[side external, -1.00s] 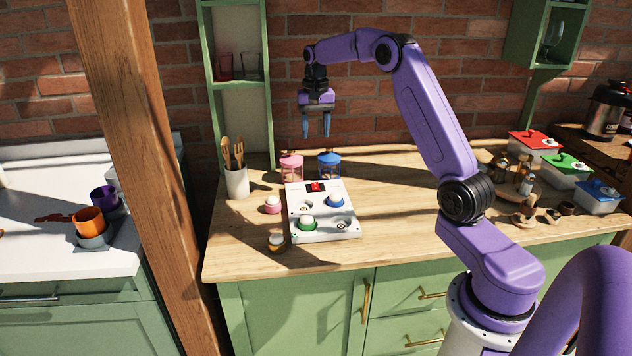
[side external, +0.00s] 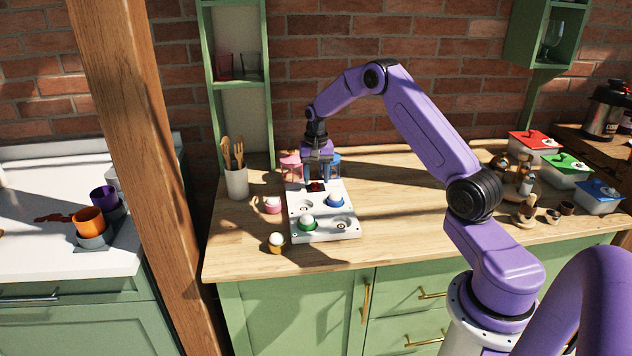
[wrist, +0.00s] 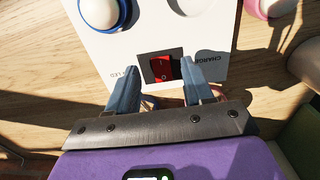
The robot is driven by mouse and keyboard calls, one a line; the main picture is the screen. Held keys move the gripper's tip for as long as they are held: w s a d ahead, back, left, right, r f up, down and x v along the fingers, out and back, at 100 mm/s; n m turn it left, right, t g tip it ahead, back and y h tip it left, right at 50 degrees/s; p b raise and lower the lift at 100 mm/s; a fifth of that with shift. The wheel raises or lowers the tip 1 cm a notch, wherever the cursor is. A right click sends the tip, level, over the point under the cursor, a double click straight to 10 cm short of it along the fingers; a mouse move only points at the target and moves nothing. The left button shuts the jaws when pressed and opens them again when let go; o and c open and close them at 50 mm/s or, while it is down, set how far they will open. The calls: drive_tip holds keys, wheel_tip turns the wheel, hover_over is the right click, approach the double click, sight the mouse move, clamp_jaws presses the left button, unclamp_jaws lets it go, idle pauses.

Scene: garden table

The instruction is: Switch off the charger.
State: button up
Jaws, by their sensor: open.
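The charger (side external: 299,224) is a white box on the wooden counter, with a blue-ringed and a green-ringed round item seated on it and other round sockets bare. Its red rocker switch (wrist: 162,68) sits in a black frame near the box's back edge, with "I" and "O" marks. In the side view the switch is shadowed and partly hidden by my gripper (side external: 317,181), which points down just over that end of the box. In the wrist view my gripper (wrist: 160,75) is open and empty, its two fingers on either side of the switch. I cannot tell whether they touch the box.
A pink-lidded jar (side external: 290,163) and a blue-lidded jar (side external: 335,166) stand close behind the box. A utensil cup (side external: 237,183) is at the left. Loose pink (side external: 272,205) and yellow (side external: 276,242) round items lie left of the box.

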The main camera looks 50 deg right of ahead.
drive_tip(key=shift+f, duration=1.05)
clamp_jaws()
drive_tip(key=shift+w+d+r+g+y, duration=0.1)
drive_tip(key=shift+w+d+g+y, duration=0.1)
drive_tip(key=shift+g+y, duration=0.25)
drive_tip(key=shift+w+d+g+y, duration=0.1)
drive_tip(key=shift+w+g+y, duration=0.05)
drive_tip(key=shift+g+y, duration=0.3)
unclamp_jaws()
